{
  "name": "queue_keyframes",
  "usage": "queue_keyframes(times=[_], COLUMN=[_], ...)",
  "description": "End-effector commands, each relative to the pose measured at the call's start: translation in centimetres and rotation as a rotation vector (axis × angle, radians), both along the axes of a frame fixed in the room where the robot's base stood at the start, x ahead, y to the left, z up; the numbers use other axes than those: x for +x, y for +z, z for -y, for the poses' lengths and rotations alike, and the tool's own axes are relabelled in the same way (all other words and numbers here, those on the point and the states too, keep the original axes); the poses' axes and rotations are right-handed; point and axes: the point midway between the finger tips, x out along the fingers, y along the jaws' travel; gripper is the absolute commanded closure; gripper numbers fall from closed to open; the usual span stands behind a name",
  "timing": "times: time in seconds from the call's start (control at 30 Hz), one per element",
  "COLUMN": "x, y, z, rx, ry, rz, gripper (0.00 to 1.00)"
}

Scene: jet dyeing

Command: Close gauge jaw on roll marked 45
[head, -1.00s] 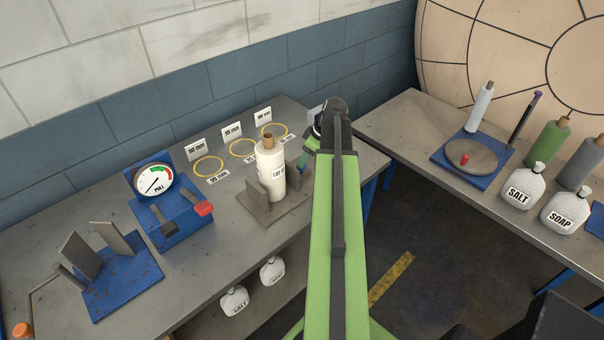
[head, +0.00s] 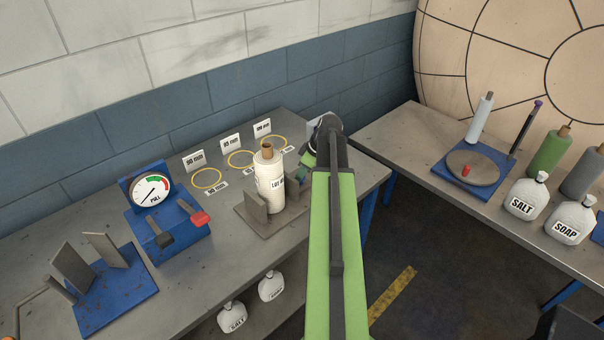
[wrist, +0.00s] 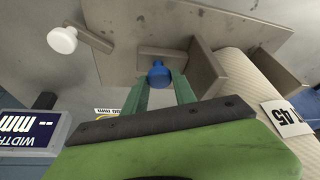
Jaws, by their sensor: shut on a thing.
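The cream roll (head: 269,184) stands upright on the gauge's brown base (head: 259,224), between its upright jaw plates. Its label is partly cut off in the head view. In the wrist view the roll (wrist: 255,85) lies at the right, and its upside-down label (wrist: 286,120) appears to read 45. A jaw plate (wrist: 207,68) is close beside the roll; I cannot tell whether they touch. My gripper (wrist: 162,88) is shut on the blue knob (wrist: 159,74) by this plate. In the head view my arm largely hides the gripper and knob.
A white knob (wrist: 62,40) on a bar and a width display (wrist: 32,135) show in the wrist view. A blue dial gauge (head: 165,215) and yellow rings (head: 208,179) share the bench. Salt and soap bags (head: 526,196) (head: 570,219) stand on the right bench.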

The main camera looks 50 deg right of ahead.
Motion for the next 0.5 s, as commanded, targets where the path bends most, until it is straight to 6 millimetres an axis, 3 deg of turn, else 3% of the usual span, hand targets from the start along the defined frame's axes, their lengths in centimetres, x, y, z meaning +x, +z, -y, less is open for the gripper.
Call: queue_keyframes(times=[0.2,0.43,0.47,0.5], x=[0.1,0.2,0.2,0.2], y=[0.0,0.0,0.0,0.0], z=[-2.5,-2.5,-2.5,-2.5], rx=[0.001,0.002,0.001,0.001], ry=[0.003,0.001,0.002,0.002], rz=[0.0,-0.001,0.0,0.0], gripper=[0.94,0.94,0.65,0.6])
